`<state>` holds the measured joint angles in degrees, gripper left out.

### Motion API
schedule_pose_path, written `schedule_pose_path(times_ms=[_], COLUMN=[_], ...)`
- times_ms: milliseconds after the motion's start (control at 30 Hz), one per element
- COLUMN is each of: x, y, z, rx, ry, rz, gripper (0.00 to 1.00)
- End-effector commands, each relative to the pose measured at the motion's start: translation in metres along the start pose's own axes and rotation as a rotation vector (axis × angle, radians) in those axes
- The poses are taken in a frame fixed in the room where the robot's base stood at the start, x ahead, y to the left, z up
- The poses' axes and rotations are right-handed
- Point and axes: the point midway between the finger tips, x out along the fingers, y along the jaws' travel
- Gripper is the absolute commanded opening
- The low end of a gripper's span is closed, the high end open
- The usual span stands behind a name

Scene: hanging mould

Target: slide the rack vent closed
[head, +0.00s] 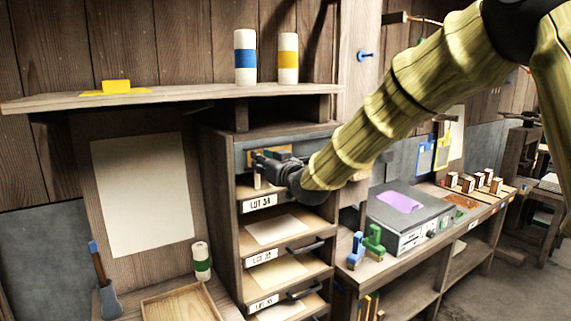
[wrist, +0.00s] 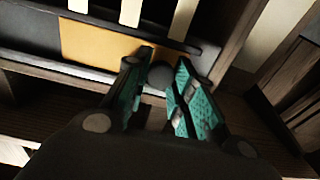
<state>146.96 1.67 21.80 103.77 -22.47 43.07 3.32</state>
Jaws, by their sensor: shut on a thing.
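The rack vent (head: 325,139) is a grey metal strip across the top of the wooden rack, with an orange panel (head: 283,149) showing in it behind my gripper. My gripper (head: 262,166) is at the front of this vent, above the LOT 34 shelf. In the wrist view the orange panel (wrist: 100,44) lies beside dark plate at its left. A dark round knob (wrist: 160,76) sits between my two teal-padded fingers (wrist: 163,84), which are shut on it. The wrist hides part of the vent in the head view.
Below are labelled rack shelves with paper sheets and dark handles (head: 305,246). A wooden ledge (head: 150,100) above left holds a blue-banded canister (head: 245,57) and a yellow-banded canister (head: 288,58).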

Motion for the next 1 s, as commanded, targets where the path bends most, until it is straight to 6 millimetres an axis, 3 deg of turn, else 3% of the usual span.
schedule_pose_path(times_ms=[133, 467, 500, 600, 1000], x=[0.0034, 0.0040, 0.0040, 0.0037, -0.0018], y=[-0.0112, -0.0143, -0.0143, -0.0136, -0.0101], z=[0.0005, 0.0003, 0.0003, 0.0003, -0.0010], rx=[-0.001, 0.000, 0.000, 0.000, 0.000], ry=[-0.001, -0.001, -0.001, -0.001, 0.001], rz=[-0.009, -0.013, -0.013, -0.012, -0.007], gripper=[0.00, 0.00, 0.30, 0.47, 0.47])
